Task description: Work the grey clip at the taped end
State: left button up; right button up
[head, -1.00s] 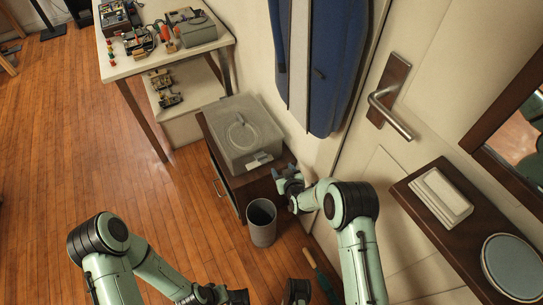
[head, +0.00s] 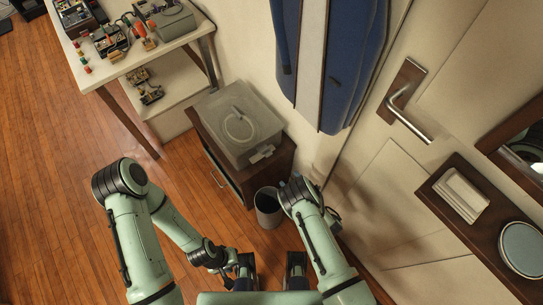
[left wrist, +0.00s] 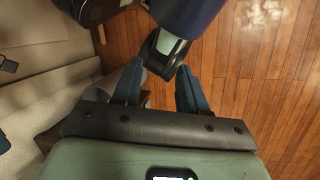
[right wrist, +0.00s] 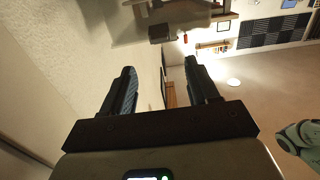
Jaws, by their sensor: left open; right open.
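A small light-grey clip-like piece (head: 262,154) sits at the front lower edge of a grey lidded box (head: 215,118); I cannot make out any tape. The box has a round looped shape on its lid and stands on a dark brown cabinet (head: 277,162). My right gripper (head: 293,185) is near the bin, to the right of and below the clip, apart from it. In the right wrist view its jaws (right wrist: 160,88) are open and empty. My left gripper (head: 235,265) is low in front of my body. In the left wrist view its jaws (left wrist: 158,80) are open and empty above the floor.
A grey bin (head: 267,210) stands by the cabinet. A workbench (head: 150,50) with tools is at the upper left. The wooden floor (head: 60,130) at left is clear.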

aim_at(265, 150)
pick_arm(q)
jog(key=w+a+f+n+t+y+b, duration=0.1)
jog(key=w+a+f+t+b, duration=0.3)
jog(key=w+f+b, duration=0.7)
notch_tip(265, 150, down, 2)
jog(key=shift+w+a+f+y+b, duration=0.2)
jog(key=shift+a+y+b, duration=0.15)
jog(key=shift+b, duration=0.45)
pick_arm(e)
jog(key=x, duration=1.3)
jog(key=shift+w+r, duration=0.1)
jog(key=c, duration=0.8)
pick_arm(q)
jog(key=shift+r, duration=0.1)
